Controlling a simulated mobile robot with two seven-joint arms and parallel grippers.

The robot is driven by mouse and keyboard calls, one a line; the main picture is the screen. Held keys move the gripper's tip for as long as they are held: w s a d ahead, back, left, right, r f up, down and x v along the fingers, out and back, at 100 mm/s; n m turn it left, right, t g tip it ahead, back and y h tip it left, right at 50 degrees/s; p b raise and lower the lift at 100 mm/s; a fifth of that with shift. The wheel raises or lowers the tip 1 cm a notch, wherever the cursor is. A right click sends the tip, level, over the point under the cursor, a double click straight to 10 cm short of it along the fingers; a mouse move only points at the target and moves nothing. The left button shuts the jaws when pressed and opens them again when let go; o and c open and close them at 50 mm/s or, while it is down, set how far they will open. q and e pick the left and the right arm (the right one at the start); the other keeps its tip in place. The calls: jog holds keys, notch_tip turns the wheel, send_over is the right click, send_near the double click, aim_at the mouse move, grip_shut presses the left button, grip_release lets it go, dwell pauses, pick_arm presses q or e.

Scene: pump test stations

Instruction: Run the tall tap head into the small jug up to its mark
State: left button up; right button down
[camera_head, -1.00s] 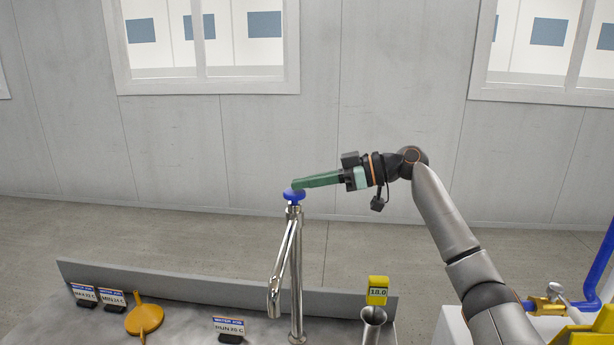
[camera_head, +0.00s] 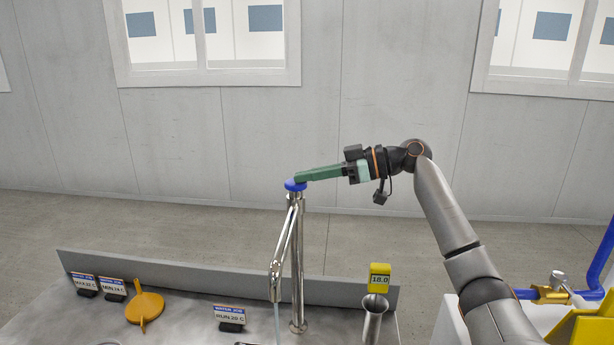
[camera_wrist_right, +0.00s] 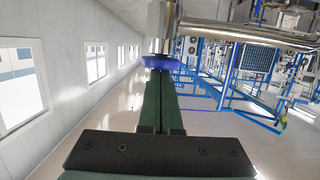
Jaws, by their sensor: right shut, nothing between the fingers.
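The tall tap (camera_head: 297,265) is a chrome post with a blue knob (camera_head: 295,186) on top and a slanting spout. A thin pale stream of water (camera_head: 277,318) falls from the spout's end and leaves the bottom of the picture. My right gripper (camera_head: 299,176) has green fingers, shut and empty, with their tips at the knob's upper edge. The knob also shows beyond the fingertips in the right wrist view (camera_wrist_right: 160,62). I cannot tell for certain whether they touch. The small jug and its mark are not in view. My left gripper is not in view.
A steel vessel (camera_head: 374,308) with a yellow display reading 18.0 (camera_head: 379,279) stands right of the tap. Small label signs (camera_head: 230,317) and an orange round piece (camera_head: 145,307) are on the steel bench (camera_head: 185,325). A low grey back edge runs behind them.

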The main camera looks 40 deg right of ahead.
jog(key=b+v, duration=0.2)
jog(key=v, duration=1)
jog(key=shift+b, duration=0.4)
jog(key=shift+s+d, duration=0.1)
jog(key=shift+s, duration=0.05)
jog(key=shift+r, duration=0.1)
